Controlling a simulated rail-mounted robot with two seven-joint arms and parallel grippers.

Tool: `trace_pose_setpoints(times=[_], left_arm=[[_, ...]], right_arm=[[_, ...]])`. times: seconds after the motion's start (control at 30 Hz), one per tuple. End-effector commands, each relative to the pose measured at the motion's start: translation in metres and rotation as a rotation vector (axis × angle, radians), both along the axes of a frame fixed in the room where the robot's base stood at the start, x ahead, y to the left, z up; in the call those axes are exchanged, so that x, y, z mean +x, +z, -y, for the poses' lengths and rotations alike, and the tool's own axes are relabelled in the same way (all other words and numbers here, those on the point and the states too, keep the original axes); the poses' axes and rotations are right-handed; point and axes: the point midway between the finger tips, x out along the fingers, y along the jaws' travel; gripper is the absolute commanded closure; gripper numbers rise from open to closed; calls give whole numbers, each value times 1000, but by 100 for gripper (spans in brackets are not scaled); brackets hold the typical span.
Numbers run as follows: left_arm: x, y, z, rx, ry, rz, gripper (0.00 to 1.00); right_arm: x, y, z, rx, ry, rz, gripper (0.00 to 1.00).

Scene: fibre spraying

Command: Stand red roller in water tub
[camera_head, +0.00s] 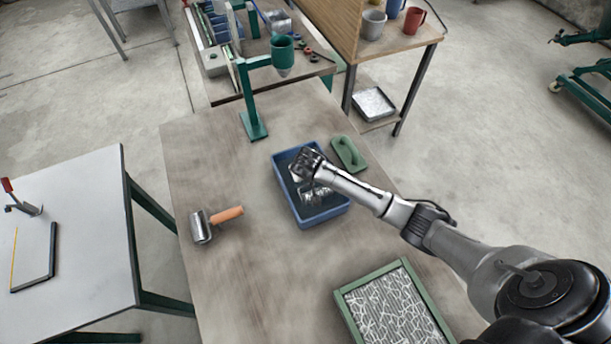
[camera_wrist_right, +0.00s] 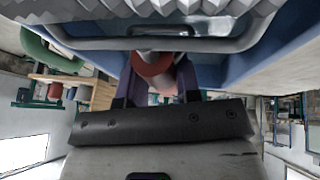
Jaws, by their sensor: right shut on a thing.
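The blue water tub (camera_head: 325,217) stands on the brown workbench. My right arm reaches in from the right, and its gripper (camera_head: 308,165) is over the tub's far part. In the wrist view my right gripper (camera_wrist_right: 155,92) is shut on the red roller's handle (camera_wrist_right: 152,66). The roller's ribbed grey metal head (camera_wrist_right: 150,10) fills the top of that view. A grey textured piece (camera_head: 316,192) shows in the tub beside the gripper; the arm partly hides it. Blue tub wall (camera_wrist_right: 245,55) shows close by. Whether the roller touches the tub floor I cannot tell. My left gripper is not in view.
A steel roller with an orange handle (camera_head: 227,214) lies left of the tub. A green float (camera_head: 348,153) lies just behind it to the right. A green-framed panel (camera_head: 396,308) lies at the front. A green stand (camera_head: 254,125) rises behind.

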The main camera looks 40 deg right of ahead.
Motion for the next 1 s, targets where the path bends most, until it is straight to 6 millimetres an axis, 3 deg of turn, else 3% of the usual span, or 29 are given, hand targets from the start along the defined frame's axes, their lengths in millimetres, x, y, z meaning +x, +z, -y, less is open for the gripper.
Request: trace_pose_setpoints(times=[0.17,0.5,0.93,0.97,1.0], left_arm=[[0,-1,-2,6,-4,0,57],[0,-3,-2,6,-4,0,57],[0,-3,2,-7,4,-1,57],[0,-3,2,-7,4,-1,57],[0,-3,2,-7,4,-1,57]], right_arm=[[5,-5,-1,0,1,0,100],[5,-41,-1,-1,1,1,100],[5,-45,-1,0,0,1,100],[4,-46,0,0,1,-1,68],[4,-46,0,0,1,0,64]])
